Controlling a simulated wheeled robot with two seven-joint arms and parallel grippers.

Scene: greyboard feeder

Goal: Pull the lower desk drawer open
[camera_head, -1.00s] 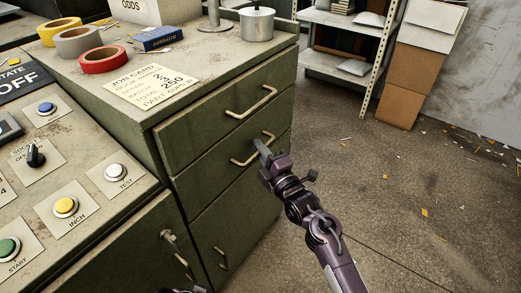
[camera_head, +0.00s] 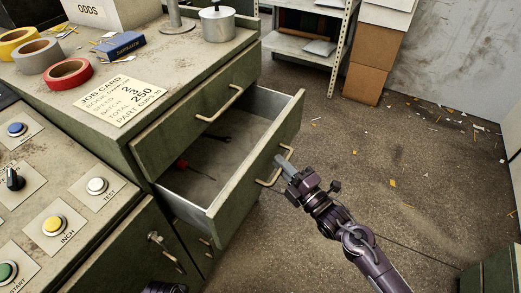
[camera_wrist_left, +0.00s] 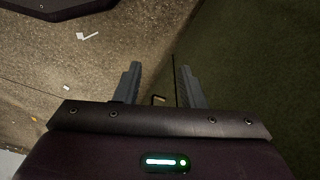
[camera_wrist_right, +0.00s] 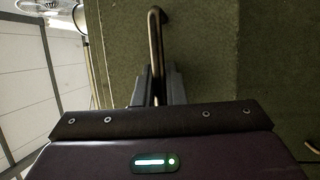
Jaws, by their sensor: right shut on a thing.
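The lower desk drawer (camera_head: 232,205) is green and stands pulled well out of the desk, under the closed upper drawer (camera_head: 195,125). Its metal bar handle (camera_head: 267,181) also shows in the right wrist view (camera_wrist_right: 154,35), running between my fingers. My right gripper (camera_head: 284,159) is shut on this handle at the drawer's front; it shows in its own wrist view (camera_wrist_right: 157,85). My left gripper (camera_wrist_left: 156,68) is open and empty in the left wrist view, over the floor beside a dark green surface. In the head view only a dark bit of the left arm shows at the bottom edge.
Tape rolls, a job card (camera_head: 120,98) and a metal pot (camera_head: 217,25) stand on the desktop. A control panel (camera_head: 50,205) is at left.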

